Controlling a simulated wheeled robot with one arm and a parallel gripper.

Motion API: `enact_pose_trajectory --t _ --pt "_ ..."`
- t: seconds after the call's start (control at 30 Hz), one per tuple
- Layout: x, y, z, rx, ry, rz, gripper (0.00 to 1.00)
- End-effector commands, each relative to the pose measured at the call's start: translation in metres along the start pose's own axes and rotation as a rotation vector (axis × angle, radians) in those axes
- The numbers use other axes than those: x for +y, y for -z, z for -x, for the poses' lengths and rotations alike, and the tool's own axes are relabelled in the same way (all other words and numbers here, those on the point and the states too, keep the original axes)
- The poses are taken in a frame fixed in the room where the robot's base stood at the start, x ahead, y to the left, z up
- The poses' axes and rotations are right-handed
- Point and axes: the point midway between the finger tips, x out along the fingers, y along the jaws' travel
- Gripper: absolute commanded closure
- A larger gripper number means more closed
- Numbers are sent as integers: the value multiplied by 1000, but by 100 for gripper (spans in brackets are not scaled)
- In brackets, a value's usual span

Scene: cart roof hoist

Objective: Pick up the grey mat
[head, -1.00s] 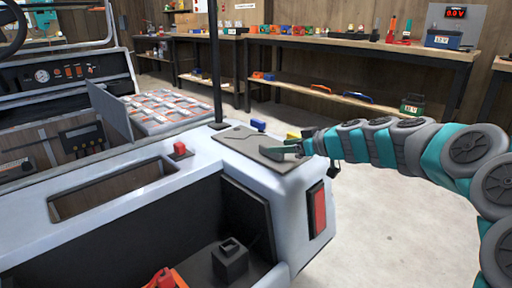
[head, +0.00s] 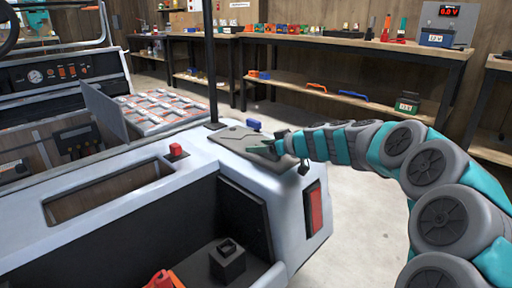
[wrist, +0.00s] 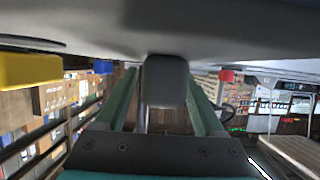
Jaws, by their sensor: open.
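The grey mat (head: 238,138) lies flat on the light cart's rear corner in the head view. In the wrist view, which looks upside down, a broad grey surface fills the top, and I cannot tell where mat ends and cart begins. My gripper (head: 276,146) is low over the mat's right end. In the wrist view my gripper (wrist: 163,100) is open, its green fingers on either side of a dark grey rounded block that seems to stand on the mat. I cannot tell whether the fingers touch it.
A blue block (head: 254,125) and a red block (head: 176,150) sit on the cart near the mat. A yellow block (wrist: 30,69) shows in the wrist view. A black post (head: 213,70) rises behind the mat. A workbench (head: 350,45) lines the wall; the floor between is clear.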

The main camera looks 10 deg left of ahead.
Motion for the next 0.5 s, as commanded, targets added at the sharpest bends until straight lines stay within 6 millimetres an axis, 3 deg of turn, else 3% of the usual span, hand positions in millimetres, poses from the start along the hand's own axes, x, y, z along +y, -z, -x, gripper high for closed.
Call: enact_pose_trajectory --t 0.1,0.5 --pt "0 0 0 0 0 0 32" --pt "0 0 0 -1 0 1 77"
